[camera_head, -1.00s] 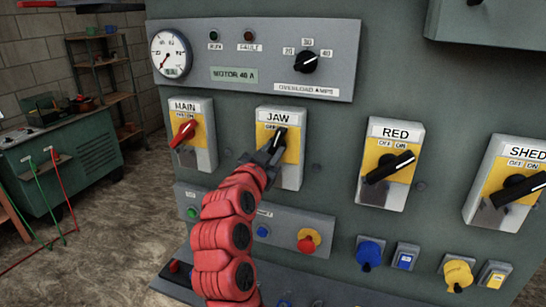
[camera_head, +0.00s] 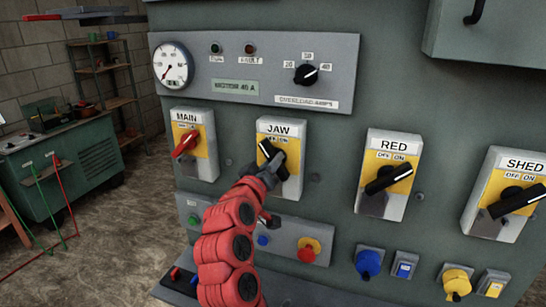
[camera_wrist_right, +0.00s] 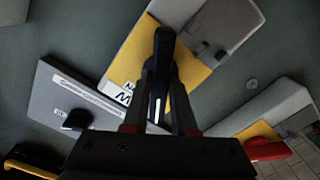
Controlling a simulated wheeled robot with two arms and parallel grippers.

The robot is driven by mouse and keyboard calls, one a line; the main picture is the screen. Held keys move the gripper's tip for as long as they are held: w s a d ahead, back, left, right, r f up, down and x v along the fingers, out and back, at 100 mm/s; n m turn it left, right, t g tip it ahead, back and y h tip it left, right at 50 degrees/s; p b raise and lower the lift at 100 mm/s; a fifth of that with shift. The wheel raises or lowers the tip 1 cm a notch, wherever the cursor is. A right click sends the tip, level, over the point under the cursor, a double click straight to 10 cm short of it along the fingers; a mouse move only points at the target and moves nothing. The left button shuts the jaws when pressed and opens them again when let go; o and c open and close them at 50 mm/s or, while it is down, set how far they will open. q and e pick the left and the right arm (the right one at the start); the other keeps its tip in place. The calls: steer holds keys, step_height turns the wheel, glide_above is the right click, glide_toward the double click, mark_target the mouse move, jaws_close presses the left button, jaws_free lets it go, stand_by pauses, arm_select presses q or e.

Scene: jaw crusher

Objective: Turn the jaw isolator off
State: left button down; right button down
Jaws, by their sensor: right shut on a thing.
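The jaw isolator (camera_head: 266,127) is a grey box with a yellow plate marked OFF and ON, second from the left on the panel. Its black handle (camera_head: 266,150) slants from upper left to lower right. My right gripper (camera_head: 262,171) reaches up from below and partly covers the switch's left side. In the right wrist view the handle (camera_wrist_right: 162,50) stands between the two fingers (camera_wrist_right: 160,95), which are shut on it. The isolator's yellow plate (camera_wrist_right: 140,55) is behind it. My left gripper is not in view.
The main isolator (camera_head: 188,143) with a red handle is to the left. The red (camera_head: 388,175) and shed (camera_head: 507,195) isolators are to the right. A red emergency button (camera_head: 308,250) sits below. An overload dial (camera_head: 306,74) is above.

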steer(key=shift+n+p, duration=0.6)
steer(key=shift+n, duration=0.5)
steer(key=shift+f, duration=0.1)
steer(key=c, duration=0.7)
jaws_free()
steer(key=b+v, duration=0.3)
steer(key=v, duration=1.4)
steer(key=shift+s+a+b, duration=0.1)
steer(key=shift+s+b, duration=0.1)
steer(key=shift+b, duration=0.2)
